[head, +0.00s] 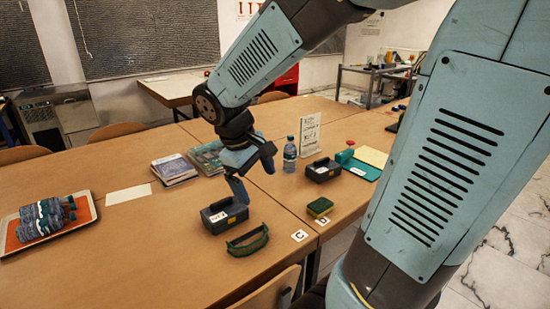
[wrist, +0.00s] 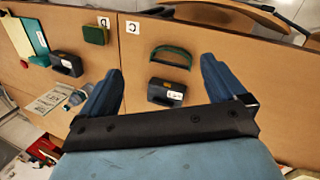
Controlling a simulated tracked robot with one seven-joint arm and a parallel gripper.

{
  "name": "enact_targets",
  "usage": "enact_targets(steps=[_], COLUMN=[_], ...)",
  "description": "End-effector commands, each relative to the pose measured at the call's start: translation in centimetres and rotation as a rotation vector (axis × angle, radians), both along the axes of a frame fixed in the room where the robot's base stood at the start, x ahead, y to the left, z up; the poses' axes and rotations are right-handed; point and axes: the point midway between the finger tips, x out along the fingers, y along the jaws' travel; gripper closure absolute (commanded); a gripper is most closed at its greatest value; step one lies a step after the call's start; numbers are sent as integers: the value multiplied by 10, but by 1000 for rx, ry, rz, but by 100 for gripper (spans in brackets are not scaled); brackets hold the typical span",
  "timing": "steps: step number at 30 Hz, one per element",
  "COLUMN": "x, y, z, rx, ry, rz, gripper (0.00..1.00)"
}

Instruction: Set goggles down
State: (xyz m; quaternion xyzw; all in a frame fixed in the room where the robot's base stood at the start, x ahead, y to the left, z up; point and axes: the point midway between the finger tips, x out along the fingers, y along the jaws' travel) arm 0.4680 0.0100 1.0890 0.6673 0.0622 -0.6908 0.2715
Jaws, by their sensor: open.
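The goggles (head: 247,241), a curved dark green band, lie on the wooden table near its front edge, just left of a card marked C (head: 299,235). In the wrist view the goggles (wrist: 171,56) show above the gap between my fingers, apart from them. My gripper (head: 256,176) is open and empty, in the air above the table and behind the goggles. It also shows in the wrist view (wrist: 160,76), with both blue fingers spread and nothing between them touching.
A dark box-shaped gauge (head: 224,214) stands close behind the goggles, under my gripper. Right are a second gauge (head: 323,169), a green-yellow sponge (head: 320,207) and a bottle (head: 290,154). A tray (head: 88,210) with knitted items is at left.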

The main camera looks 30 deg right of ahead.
Motion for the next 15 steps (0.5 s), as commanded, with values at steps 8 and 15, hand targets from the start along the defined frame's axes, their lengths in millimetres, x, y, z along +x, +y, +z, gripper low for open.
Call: enact_targets(steps=[8,15], x=[-27,-51], y=[-12,-20], z=[34,61], rx=[152,279], ry=[-179,-336], rz=[-156,-278], gripper=[3,3])
